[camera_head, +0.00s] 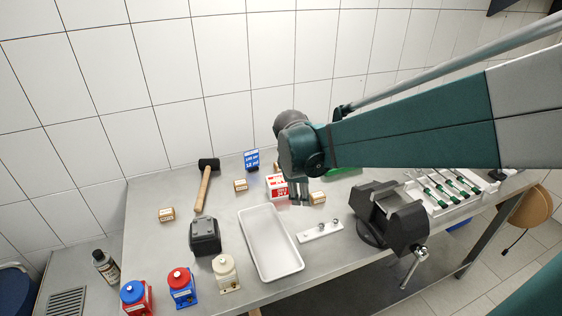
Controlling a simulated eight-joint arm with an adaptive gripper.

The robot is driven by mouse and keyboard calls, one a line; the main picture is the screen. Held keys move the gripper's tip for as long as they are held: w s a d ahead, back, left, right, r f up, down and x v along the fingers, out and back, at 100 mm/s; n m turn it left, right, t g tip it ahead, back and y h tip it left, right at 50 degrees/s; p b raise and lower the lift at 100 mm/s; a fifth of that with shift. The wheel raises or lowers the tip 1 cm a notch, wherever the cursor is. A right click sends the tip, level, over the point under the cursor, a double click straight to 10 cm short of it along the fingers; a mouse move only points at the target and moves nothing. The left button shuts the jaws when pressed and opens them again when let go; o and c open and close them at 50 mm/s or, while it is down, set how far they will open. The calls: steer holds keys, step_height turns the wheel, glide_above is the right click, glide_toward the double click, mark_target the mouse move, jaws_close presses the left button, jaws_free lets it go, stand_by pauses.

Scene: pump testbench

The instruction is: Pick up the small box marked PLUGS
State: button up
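Several small tan cardboard boxes stand on the metal bench: one at the far left (167,215), one near the hammer (240,186), and one just right of my gripper (317,198). Each bears a label, but the print is too small to read, so I cannot tell which is marked PLUGS. My gripper (299,200) points down over the bench between a red-and-white box (276,187) and the right tan box. Its two fingers look close together; whether they are open or shut is unclear. I see nothing clearly held.
A white tray (243,225) and a white strip with small metal parts (320,232) lie in front. A dark vise (389,219) stands right, beside a rack of green-handled tools (443,190).

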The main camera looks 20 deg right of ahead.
mark_target(318, 194)
steer(key=w+d+f+n+g+h+p, duration=0.1)
steer(key=w+d+f+n+g+p, duration=0.1)
steer(key=w+d+f+n+p, duration=0.2)
steer(key=w+d+n+p, duration=0.2)
steer(key=w+d+p, duration=0.1)
steer(key=w, duration=0.1)
steer(key=shift+d+f+g, duration=0.25)
steer(key=shift+g, duration=0.15)
stand_by(0.4)
steer(key=shift+d+f+h, duration=0.15)
steer(key=shift+d+f, duration=0.1)
steer(key=shift+f, duration=0.35)
steer(key=shift+d+f+h, duration=0.15)
steer(key=shift+d+f, duration=0.1)
steer(key=shift+f, duration=0.35)
steer(key=shift+f, duration=0.1)
steer(key=shift+x, duration=2.45)
steer(key=c, duration=0.9)
